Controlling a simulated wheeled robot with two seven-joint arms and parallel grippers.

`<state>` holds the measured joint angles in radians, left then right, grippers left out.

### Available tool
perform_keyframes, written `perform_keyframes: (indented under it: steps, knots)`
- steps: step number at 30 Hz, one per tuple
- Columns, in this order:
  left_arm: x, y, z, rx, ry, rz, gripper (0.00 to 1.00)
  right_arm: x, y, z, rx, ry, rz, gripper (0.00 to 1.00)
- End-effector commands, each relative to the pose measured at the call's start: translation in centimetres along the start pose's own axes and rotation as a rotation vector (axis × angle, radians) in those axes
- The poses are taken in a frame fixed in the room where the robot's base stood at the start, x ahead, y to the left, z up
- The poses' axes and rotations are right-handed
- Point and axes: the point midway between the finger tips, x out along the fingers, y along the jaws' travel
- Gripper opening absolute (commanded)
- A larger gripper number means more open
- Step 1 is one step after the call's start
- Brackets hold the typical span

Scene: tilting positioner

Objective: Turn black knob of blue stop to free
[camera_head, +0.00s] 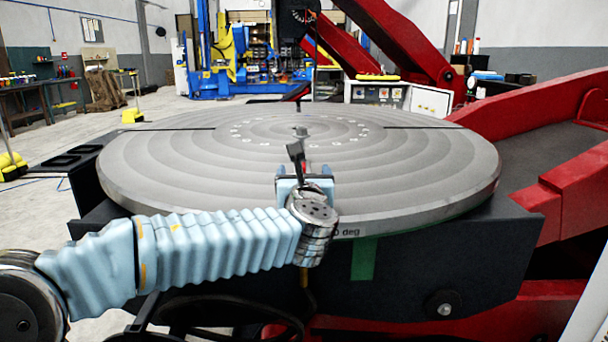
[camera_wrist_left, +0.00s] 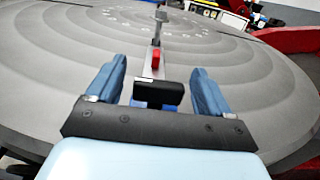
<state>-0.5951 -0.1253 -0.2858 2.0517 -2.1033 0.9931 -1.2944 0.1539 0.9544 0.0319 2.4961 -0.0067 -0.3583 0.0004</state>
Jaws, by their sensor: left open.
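The round grey table (camera_head: 150,160) fills the middle of the head view. My left arm comes in from the left, and its gripper (camera_head: 304,182) is over the table's near edge. In the left wrist view the two blue fingers (camera_wrist_left: 159,66) are apart. Between them in the picture is a black knob (camera_wrist_left: 158,91), with part of a blue body, likely the blue stop (camera_wrist_left: 153,106), below it. I cannot tell whether a finger touches the knob. In the head view my gripper hides most of the stop. My right gripper is not in view.
A red block (camera_wrist_left: 155,58) and a grey bar (camera_wrist_left: 147,71) lie beyond the knob, leading toward a metal post (camera_wrist_left: 158,24) at the table's centre. Red machine arms (camera_head: 555,120) stand at the right. A green strip (camera_head: 364,259) hangs on the dark base front.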

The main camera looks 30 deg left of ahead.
Motion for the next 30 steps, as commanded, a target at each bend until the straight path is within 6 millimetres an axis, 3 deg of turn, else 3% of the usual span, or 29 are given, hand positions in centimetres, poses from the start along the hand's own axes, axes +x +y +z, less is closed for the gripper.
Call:
perform_keyframes:
  steps: [1, 11, 20, 30]
  knots:
    - [-0.01, 0.00, 0.00, 0.000, 0.000, 0.000, 0.81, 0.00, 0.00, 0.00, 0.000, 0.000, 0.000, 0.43]
    - [-0.04, -0.01, -0.01, -0.001, 0.000, 0.000, 0.30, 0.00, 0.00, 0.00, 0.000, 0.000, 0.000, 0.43]
    - [-0.03, -0.02, -0.07, 0.000, 0.002, 0.035, 0.29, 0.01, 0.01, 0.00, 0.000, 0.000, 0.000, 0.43]
    - [0.00, -0.17, -0.13, 0.001, 0.002, 0.252, 0.29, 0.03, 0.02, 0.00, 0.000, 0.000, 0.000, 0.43]
